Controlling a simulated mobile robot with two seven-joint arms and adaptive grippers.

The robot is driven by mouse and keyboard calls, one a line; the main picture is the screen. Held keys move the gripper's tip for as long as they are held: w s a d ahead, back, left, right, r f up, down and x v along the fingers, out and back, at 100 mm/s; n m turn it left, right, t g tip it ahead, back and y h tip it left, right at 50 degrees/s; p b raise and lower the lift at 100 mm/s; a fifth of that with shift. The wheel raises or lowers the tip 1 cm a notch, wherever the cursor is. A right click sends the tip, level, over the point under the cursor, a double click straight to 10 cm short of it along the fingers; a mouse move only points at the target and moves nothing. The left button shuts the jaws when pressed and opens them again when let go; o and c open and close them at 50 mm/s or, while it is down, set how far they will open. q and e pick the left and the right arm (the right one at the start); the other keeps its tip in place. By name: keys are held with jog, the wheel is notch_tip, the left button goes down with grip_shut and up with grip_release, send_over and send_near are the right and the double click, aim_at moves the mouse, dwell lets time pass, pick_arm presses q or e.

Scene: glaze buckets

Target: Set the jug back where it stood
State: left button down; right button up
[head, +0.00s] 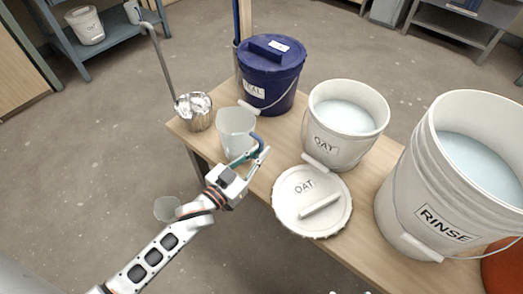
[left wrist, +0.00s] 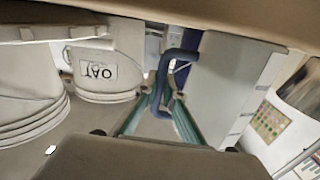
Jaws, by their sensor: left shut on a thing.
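The jug (head: 237,128) is pale and translucent with a blue handle, and it stands upright at the left edge of the wooden table, in front of the blue bucket. My left gripper (head: 255,160) is shut on the jug's handle. In the left wrist view, the blue handle (left wrist: 163,82) lies between the fingers of my left gripper (left wrist: 160,108), and the jug's wall (left wrist: 222,85) is beside it. I cannot tell whether the jug's base touches the table.
A narrow strip is bare between jug and lid.

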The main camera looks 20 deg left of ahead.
pick_arm(q)
jog(key=shift+w+r, duration=0.1)
jog(key=shift+r, duration=0.2)
jog(key=shift+f, duration=0.3)
jog(key=c, duration=2.2)
grip_release()
jog(key=shift+o, duration=0.2)
pick_arm(e)
jog(key=shift+r, duration=0.15)
pick_arm(q)
jog(key=shift+r, duration=0.35)
jog(key=p+v, duration=0.1)
jog(key=v, duration=0.6)
jog(key=shift+p+v, duration=0.55)
jog(key=shift+v, duration=2.05)
pick_arm(e)
jog(key=shift+s+d+f+n+h, duration=0.1)
jog(key=shift+d+f+n+h, duration=0.15)
jog(key=shift+d, duration=0.3)
jog(key=shift+d+f+n+h, duration=0.1)
jog(key=shift+d+n, duration=0.25)
jog(key=shift+d, duration=0.15)
